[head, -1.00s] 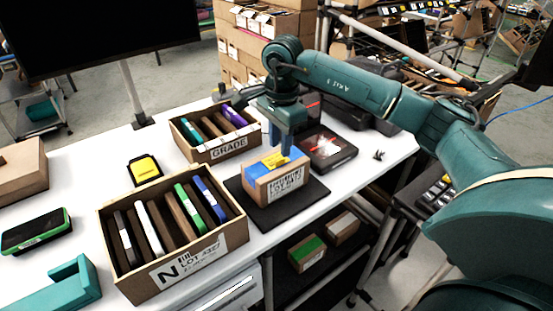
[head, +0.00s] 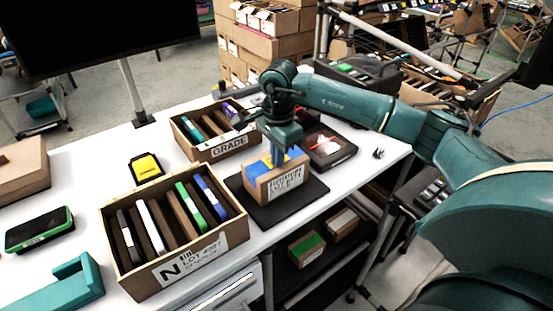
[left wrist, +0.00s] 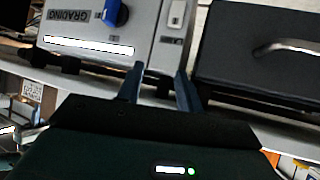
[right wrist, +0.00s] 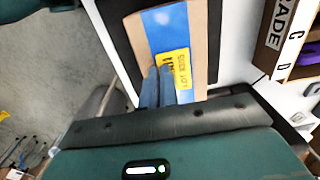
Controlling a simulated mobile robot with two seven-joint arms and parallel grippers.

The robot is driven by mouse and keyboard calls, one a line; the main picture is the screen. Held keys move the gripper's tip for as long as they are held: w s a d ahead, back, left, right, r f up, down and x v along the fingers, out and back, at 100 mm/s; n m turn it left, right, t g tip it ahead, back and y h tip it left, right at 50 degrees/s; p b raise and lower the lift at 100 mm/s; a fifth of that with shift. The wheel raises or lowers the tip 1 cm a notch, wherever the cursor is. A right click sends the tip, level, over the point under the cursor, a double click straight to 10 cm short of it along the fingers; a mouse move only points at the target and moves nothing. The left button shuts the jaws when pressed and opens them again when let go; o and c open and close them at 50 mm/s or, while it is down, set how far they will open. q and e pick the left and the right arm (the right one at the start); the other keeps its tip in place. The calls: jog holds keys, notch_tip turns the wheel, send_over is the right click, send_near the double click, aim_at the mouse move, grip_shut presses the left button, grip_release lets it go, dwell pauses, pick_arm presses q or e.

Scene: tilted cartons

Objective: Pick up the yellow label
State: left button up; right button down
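In the head view a bit of the label (head: 294,153) shows beside my right fingers. My left gripper (left wrist: 160,78) is open and empty, seen only in the left wrist view, in front of a grey grading machine (left wrist: 150,35).
The small carton stands on a black mat (head: 306,203). A GRADE carton (head: 227,148) is behind it, and a larger carton of upright slabs (head: 240,231) is at its left. A dark flat box (head: 330,148) lies behind right. The white table's right end is mostly clear.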

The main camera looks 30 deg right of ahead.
dwell(0.3)
